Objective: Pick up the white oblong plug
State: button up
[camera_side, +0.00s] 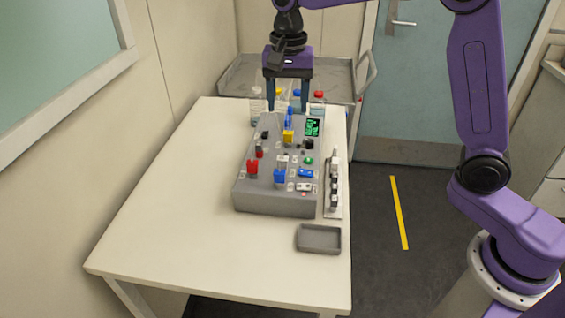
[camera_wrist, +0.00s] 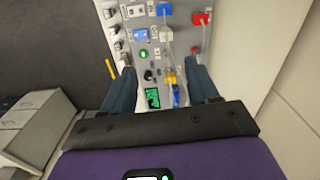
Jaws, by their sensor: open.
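A small white block-like piece (camera_side: 283,159) stands on the middle of the grey sloped control panel (camera_side: 262,206); it looks like the white plug, though its shape is too small to be sure. In the wrist view the white piece (camera_wrist: 167,33) lies near the top, between blue and red pieces. My gripper (camera_side: 287,107) is open and empty, pointing down above the back end of the panel. In the wrist view the open gripper (camera_wrist: 162,74) has its fingers on either side of the panel's yellow piece and black knob, with the white piece beyond the fingertips.
Close to the white piece are a blue piece (camera_side: 279,176), a red piece (camera_side: 252,167) and a yellow piece (camera_side: 288,136). A rack (camera_side: 333,210) stands along the panel's right side. A grey tray (camera_side: 319,239) lies in front. Bottles stand behind. The table's left side is clear.

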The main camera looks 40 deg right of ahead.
jog(key=w, duration=0.1)
send_near(282, 158)
jog(key=shift+m, duration=0.4)
jog(key=f, duration=0.5)
jog(key=shift+s+d+f, duration=0.2)
jog(key=shift+s+d, duration=0.05)
jog(key=shift+d, duration=0.05)
jog(key=shift+w+a+f, duration=0.15)
jog(key=shift+f, duration=1.15)
jog(key=shift+w+a+f, duration=0.1)
jog(key=shift+f, duration=1.2)
grip_shut()
